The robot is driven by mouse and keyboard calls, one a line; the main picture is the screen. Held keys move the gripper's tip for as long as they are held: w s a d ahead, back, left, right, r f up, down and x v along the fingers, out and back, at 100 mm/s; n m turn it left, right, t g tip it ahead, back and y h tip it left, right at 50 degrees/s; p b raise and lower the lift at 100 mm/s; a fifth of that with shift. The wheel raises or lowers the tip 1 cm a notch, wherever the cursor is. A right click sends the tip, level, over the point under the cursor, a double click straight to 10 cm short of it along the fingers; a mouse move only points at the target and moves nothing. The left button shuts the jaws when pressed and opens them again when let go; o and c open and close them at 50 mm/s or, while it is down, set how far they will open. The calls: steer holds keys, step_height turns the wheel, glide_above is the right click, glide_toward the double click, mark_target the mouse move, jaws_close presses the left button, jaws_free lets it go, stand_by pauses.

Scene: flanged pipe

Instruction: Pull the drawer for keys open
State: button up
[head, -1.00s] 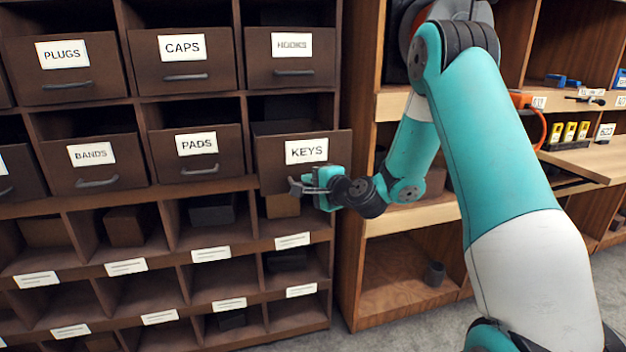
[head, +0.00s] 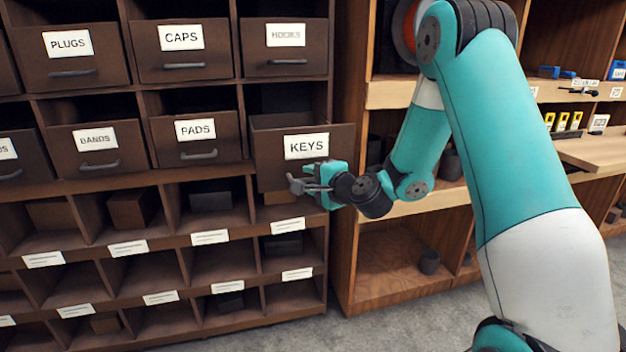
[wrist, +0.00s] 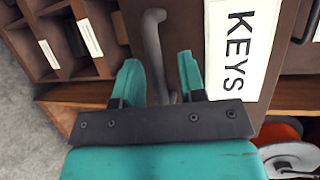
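The brown keys drawer (head: 278,168) carries a white KEYS label (head: 306,146) and stands out from its row, partly open, with a dark gap above it. Its grey handle (wrist: 152,38) runs between the two teal fingers of my gripper (wrist: 160,72) in the wrist view. In the head view, my gripper (head: 312,184) is at the right part of the handle (head: 298,185), low on the drawer front. The drawer's inside is mostly hidden.
Drawers marked PADS (head: 196,145), BANDS (head: 97,150) and HOOKS (head: 285,52) sit beside and above, pushed in. Open cubbies (head: 150,270) lie below. A wooden shelf unit (head: 400,280) stands right, behind my arm. Grey floor (head: 390,325) is clear in front.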

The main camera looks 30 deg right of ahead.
steer(key=shift+a, duration=0.25)
steer(key=s+d+r+b, duration=0.2)
steer(key=s+r+b, duration=0.1)
steer(key=s+b, duration=1.3)
steer(key=shift+s, duration=0.45)
